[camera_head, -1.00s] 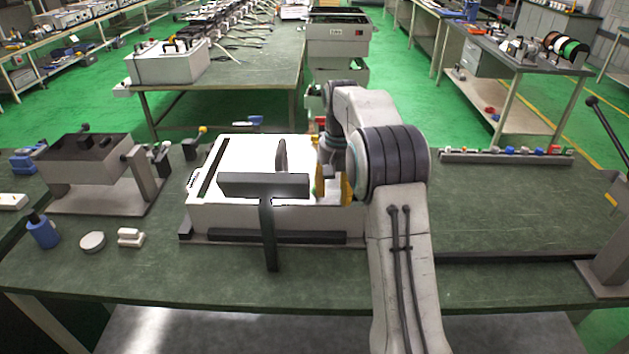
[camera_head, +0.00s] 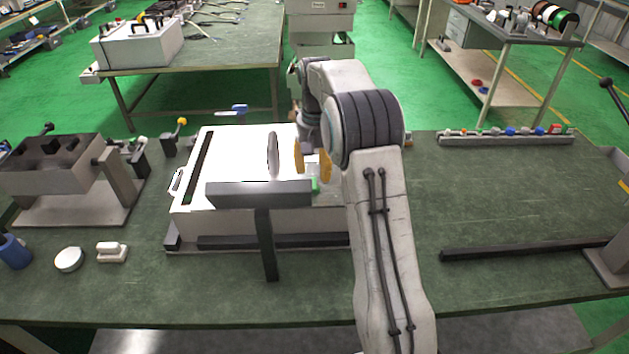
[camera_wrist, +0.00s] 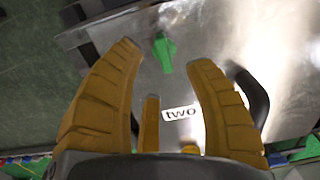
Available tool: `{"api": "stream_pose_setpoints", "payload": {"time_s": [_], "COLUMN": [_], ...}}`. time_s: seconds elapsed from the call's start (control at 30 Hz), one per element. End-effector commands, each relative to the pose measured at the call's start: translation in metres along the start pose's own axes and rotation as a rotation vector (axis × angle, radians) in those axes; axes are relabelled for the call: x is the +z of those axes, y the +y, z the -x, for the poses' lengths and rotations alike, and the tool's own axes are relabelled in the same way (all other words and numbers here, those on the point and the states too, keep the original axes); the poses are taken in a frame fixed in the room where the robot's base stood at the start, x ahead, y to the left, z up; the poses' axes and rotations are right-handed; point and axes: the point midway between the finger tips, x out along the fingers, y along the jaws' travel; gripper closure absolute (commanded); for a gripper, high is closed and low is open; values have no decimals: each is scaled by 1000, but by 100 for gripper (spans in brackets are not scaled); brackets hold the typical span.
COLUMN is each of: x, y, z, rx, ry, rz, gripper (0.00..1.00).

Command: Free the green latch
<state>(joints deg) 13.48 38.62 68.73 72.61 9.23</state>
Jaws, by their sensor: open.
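The green latch (camera_wrist: 164,52) stands on a shiny metal plate (camera_wrist: 225,45) in the wrist view. It lies just beyond my fingertips, in line with the gap between them. In the head view a bit of the green latch (camera_head: 315,185) shows past the end of a dark crossbar, below my fingers. My gripper (camera_head: 312,168) is open and empty over the right part of the white box (camera_head: 228,150). Its yellow fingers also show spread in the wrist view (camera_wrist: 164,60). Whether they touch the latch cannot be told.
A dark T-shaped bar (camera_head: 258,195) stands in front of the box.

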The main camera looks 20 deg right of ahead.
Motion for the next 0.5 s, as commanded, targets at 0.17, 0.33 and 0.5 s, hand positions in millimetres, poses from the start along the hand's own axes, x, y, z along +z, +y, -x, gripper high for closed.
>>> {"api": "stream_pose_setpoints", "payload": {"time_s": [0.17,0.33,0.5], "x": [1,0,0], "y": [0,0,0], "z": [-24,-41,-51], "rx": [1,0,0], "ry": [-5,-3,-2], "rz": [0,0,0], "gripper": [52,52,52]}}
